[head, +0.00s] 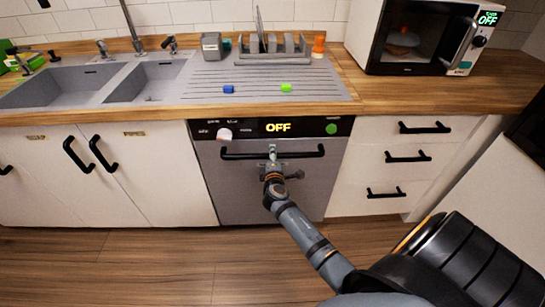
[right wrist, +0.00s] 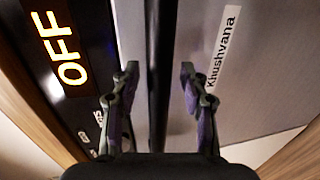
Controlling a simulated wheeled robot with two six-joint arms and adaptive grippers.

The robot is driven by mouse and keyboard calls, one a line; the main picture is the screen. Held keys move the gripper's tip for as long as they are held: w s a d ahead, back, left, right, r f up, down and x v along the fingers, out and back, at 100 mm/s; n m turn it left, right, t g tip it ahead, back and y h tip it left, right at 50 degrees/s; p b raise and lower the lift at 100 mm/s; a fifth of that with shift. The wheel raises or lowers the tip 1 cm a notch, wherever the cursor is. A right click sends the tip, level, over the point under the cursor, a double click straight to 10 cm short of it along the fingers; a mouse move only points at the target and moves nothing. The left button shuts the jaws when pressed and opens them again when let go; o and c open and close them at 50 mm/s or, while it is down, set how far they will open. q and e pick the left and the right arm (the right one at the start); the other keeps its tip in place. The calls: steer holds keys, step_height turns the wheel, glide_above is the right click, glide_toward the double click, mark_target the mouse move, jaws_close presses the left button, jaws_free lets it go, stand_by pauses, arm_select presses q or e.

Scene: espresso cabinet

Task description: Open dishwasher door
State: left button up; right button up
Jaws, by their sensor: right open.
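The dishwasher door (head: 235,195) is a grey panel under the counter and looks closed. Its black horizontal handle (head: 305,154) runs across the top of the door. In the right wrist view the handle (right wrist: 160,60) appears as a dark bar between the two fingers. My right gripper (head: 272,155) is at the middle of the handle, and it also shows in the right wrist view (right wrist: 158,75), open, with one finger on each side of the bar. A gap shows between bar and fingers. My left gripper is not in view.
The control panel (head: 305,127) above the handle reads OFF. White cabinets (head: 165,180) stand to the left and drawers (head: 370,160) to the right, with black handles. A microwave (head: 365,45) sits on the counter. The wooden floor (head: 150,265) before the door is clear, apart from my arm above it.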

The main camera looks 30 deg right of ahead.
jaws_close()
steer(key=shift+f, duration=0.1)
stand_by(0.4)
